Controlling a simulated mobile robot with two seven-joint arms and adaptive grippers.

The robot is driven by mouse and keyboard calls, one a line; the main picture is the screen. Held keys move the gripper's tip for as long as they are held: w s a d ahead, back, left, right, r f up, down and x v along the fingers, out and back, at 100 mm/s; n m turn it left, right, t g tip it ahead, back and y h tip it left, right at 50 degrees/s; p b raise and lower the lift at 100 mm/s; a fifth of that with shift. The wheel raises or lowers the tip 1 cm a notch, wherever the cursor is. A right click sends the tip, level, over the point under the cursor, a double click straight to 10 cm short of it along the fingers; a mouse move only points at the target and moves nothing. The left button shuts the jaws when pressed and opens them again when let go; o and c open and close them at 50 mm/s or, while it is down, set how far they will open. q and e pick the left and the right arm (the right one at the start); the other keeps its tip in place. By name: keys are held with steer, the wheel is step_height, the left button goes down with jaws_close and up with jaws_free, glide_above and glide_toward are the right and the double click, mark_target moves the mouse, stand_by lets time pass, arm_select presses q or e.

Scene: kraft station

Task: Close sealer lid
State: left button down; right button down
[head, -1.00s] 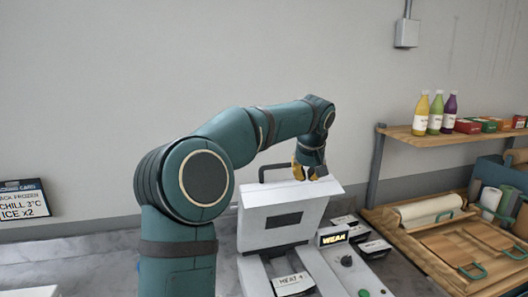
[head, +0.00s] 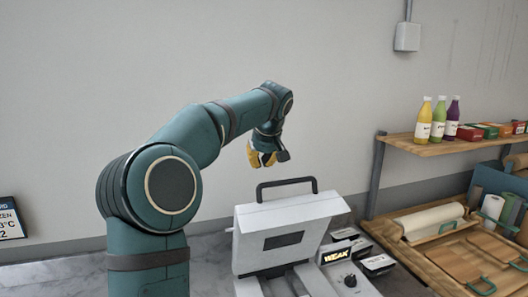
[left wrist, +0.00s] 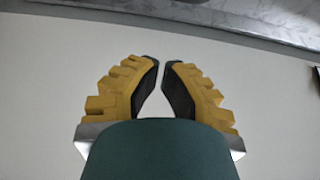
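The sealer (head: 290,225) stands on the counter in the lower middle of the head view. Its pale lid (head: 310,212) appears raised and tilted, with a dark window and a black handle (head: 287,183) along the top. My left gripper (head: 263,158) is in the air above and behind the handle, apart from it, and holds nothing. In the left wrist view, its yellow fingers (left wrist: 162,66) have tips very close together with a thin gap, so open or shut is unclear. The sealer's lower front is cut off by the frame. My right gripper is not in view.
A lit "WEAK" display (head: 338,256) and a dark knob (head: 350,281) sit to the right of the lid. A wooden shelf (head: 450,145) with bottles and boxes stands at the right, above wooden boards (head: 455,264). The wall space around the gripper is clear.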

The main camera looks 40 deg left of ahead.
arm_select(q)
steer(key=d+f, duration=0.1)
steer(key=s+d+f, duration=0.1)
steer(key=f, duration=0.1)
steer(key=shift+d+f, duration=0.1)
steer(key=shift+f, duration=0.05)
steer(key=shift+s+b, duration=0.1)
steer(key=shift+b, duration=0.2)
